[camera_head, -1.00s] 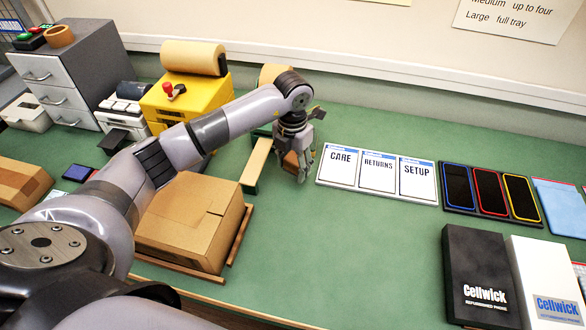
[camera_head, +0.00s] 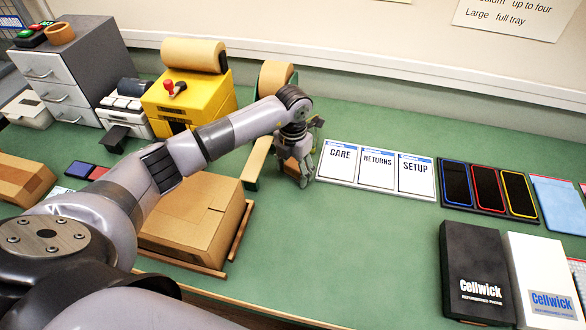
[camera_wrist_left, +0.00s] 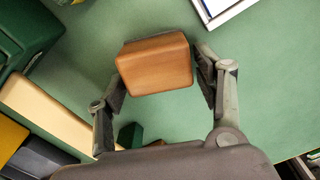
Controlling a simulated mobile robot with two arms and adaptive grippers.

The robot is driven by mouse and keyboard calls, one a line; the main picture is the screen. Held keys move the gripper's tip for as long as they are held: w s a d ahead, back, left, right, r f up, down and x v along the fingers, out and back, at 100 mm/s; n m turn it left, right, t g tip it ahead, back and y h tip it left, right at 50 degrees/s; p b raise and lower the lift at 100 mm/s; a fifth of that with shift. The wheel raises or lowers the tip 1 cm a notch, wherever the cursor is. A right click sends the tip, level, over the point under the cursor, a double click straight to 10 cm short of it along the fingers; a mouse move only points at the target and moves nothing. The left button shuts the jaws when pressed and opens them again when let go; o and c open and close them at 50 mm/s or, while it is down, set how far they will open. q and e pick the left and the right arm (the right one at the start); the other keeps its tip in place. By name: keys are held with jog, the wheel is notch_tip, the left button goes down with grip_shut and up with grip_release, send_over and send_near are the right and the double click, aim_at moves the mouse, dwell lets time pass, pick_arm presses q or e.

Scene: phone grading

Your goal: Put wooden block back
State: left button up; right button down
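A small brown wooden block (camera_head: 291,166) is on the green bench left of the instruction cards, partly hidden by my left gripper (camera_head: 301,176). In the left wrist view the wooden block (camera_wrist_left: 155,65) lies between the fingertips of my left gripper (camera_wrist_left: 160,75). The left finger is very close to the block or touching it. A narrow gap seems to show at the right finger, so the gripper looks open around the block. Whether the block is lifted is not clear. My right gripper is not in view.
A tan strip with a green side (camera_head: 257,162) and an upright tan roll (camera_head: 275,76) stand left of the block. A cardboard box (camera_head: 195,215) sits in front. Cards (camera_head: 377,169) and phones (camera_head: 488,189) lie to the right. The front middle bench is clear.

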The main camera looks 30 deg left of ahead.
aim_at(293, 167)
pick_arm(q)
jog(key=shift+o, duration=0.5)
jog(key=shift+r, duration=0.2)
jog(key=shift+w+r, duration=0.1)
jog(key=shift+r, duration=0.2)
notch_tip(293, 167, up, 11)
jog(key=b, duration=0.2)
jog(key=shift+r+b, duration=0.2)
jog(key=shift+b, duration=0.2)
